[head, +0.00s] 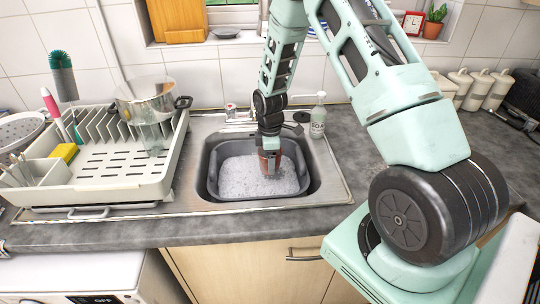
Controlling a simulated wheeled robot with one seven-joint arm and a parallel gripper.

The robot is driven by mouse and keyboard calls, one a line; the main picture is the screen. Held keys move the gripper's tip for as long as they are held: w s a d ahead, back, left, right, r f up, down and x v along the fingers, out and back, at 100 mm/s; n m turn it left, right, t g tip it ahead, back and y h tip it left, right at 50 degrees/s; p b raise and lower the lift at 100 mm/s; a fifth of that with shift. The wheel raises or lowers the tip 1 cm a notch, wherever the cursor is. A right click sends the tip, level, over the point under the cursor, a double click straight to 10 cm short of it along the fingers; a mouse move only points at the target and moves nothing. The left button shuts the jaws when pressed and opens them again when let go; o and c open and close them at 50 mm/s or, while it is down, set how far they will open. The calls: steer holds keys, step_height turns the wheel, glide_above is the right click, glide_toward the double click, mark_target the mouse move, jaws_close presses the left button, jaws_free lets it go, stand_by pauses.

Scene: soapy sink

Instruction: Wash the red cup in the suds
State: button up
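The red cup (264,165) is upright or nearly so in the sink basin (205,172), with its lower part down at the white suds (240,178). My gripper (269,157) points down into the basin from above. Its fingers are around the cup and appear shut on it. The fingers cover part of the cup. The cup is small in the view, so how deep it sits in the foam is hard to tell.
A dish rack (110,180) with a steel pot (147,98) and a yellow sponge (64,152) stands left of the sink. A soap bottle (318,118) and the faucet (237,115) stand behind the basin. The counter (370,165) right of the sink is clear.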

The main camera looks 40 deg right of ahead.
step_height(320, 180, down, 12)
steer(key=b, duration=0.7)
steer(key=shift+d, duration=0.1)
stand_by(0.3)
